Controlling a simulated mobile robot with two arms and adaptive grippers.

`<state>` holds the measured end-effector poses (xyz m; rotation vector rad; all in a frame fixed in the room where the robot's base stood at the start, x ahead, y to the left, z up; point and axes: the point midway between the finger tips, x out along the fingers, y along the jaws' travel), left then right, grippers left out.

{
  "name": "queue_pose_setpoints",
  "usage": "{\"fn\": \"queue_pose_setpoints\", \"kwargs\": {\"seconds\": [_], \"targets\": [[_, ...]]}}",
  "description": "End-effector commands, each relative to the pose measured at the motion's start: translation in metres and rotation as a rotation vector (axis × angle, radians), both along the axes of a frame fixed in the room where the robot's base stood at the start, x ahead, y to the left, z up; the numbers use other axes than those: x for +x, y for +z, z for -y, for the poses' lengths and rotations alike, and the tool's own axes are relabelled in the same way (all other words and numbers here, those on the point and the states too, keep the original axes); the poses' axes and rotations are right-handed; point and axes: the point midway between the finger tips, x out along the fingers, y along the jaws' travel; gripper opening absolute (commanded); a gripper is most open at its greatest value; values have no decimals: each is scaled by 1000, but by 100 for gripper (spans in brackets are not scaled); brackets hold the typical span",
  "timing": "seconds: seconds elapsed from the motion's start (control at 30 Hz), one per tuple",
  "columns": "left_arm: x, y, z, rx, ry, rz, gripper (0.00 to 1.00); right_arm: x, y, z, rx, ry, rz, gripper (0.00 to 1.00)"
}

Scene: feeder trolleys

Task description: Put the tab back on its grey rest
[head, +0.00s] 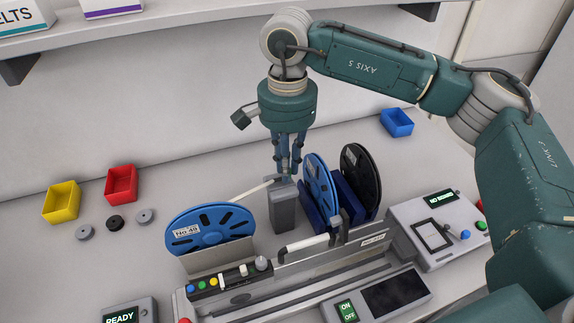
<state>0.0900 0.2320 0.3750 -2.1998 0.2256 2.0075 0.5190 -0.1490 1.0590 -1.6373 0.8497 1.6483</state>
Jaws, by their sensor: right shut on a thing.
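The right gripper (283,172) points straight down and is shut on the tab, a small pale piece mostly hidden between its fingers. A thin white strip (252,190) runs from the tab down to the left, to the blue reel (208,228) labelled No.48. The grey rest (283,211) is an upright block directly below the fingertips. The tab is at or just above the top of the rest; I cannot tell whether they touch. My left gripper is not in view.
Right of the rest stand another blue reel (319,188) and a black reel (361,180) in dark blue holders. The feeder (310,265) lies in front. Yellow (61,203), red (121,184) and blue (397,123) bins stand behind. A control box (437,228) is at right.

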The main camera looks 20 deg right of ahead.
Motion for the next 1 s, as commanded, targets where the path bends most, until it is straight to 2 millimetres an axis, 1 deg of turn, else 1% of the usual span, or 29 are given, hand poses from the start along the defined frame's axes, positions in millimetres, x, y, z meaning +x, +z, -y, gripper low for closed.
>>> {"fn": "queue_pose_setpoints", "kwargs": {"seconds": [0.37, 1.0], "targets": [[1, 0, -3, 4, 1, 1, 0, 0, 0, 0, 0, 0, 0, 2], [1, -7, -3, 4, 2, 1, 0, 0, -8, 0, 0, 0, 0, 2]]}}
